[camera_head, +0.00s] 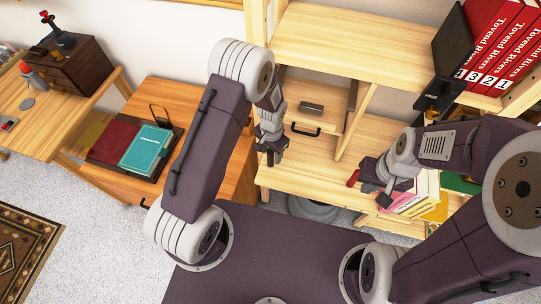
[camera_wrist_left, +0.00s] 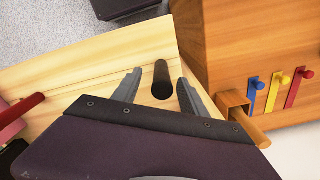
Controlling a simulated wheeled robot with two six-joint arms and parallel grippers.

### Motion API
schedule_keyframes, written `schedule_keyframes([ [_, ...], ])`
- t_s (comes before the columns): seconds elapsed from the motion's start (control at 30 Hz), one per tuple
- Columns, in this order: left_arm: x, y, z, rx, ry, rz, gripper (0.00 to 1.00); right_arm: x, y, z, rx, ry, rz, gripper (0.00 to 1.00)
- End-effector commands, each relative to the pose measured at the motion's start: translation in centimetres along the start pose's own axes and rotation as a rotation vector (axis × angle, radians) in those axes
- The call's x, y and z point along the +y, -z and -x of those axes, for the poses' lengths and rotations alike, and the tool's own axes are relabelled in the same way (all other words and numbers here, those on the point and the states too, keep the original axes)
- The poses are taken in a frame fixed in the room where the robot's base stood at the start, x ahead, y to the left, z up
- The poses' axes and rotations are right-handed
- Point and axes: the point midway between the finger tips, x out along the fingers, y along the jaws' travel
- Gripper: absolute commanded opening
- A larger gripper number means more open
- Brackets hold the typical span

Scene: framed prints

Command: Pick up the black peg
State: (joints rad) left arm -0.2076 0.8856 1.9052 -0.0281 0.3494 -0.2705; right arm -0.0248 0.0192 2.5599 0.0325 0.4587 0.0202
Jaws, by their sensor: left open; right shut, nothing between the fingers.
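The black peg (camera_wrist_left: 161,80) is a short dark cylinder on the pale wooden shelf (camera_wrist_left: 80,75) in the left wrist view. It lies between the two spread fingers of my left gripper (camera_wrist_left: 160,78), with a gap on each side. I cannot tell how far the fingers are above the shelf. In the head view my left gripper (camera_head: 269,152) points down over the lower shelf, and its own body largely hides the peg. My right gripper (camera_head: 368,187) is shut and empty near a small red object (camera_head: 353,178).
An orange wooden cabinet (camera_wrist_left: 235,45) with blue, yellow and red hooks stands close right of the left gripper in the wrist view. In the head view, a drawer with a black handle (camera_head: 305,129) is behind the gripper. Books (camera_head: 412,195) stand right on the shelf.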

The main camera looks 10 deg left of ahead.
Motion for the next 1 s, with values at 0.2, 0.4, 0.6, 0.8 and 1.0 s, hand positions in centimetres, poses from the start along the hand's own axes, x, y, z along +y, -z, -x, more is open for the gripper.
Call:
schedule_keyframes([
  [0.2,-0.3,-0.1,-1.8,-0.004,-0.001,0.001,0.50,0.0,0.1,0.8,0.000,0.000,0.000,0.00],
  [0.4,-0.6,0.1,-4.9,-0.001,0.000,0.001,0.50,0.0,0.1,1.1,0.000,0.000,0.000,0.00],
  [0.6,-0.6,0.1,-5.3,0.002,0.001,0.001,0.50,0.0,0.1,1.1,0.000,0.000,0.000,0.00],
  [0.8,-0.6,0.1,-5.2,0.002,0.000,0.001,0.09,0.0,0.1,1.1,0.000,0.000,0.000,0.00],
  [1.0,-0.6,0.1,-5.2,0.002,0.000,0.001,0.00,0.0,0.1,1.1,0.000,0.000,0.000,0.00],
])
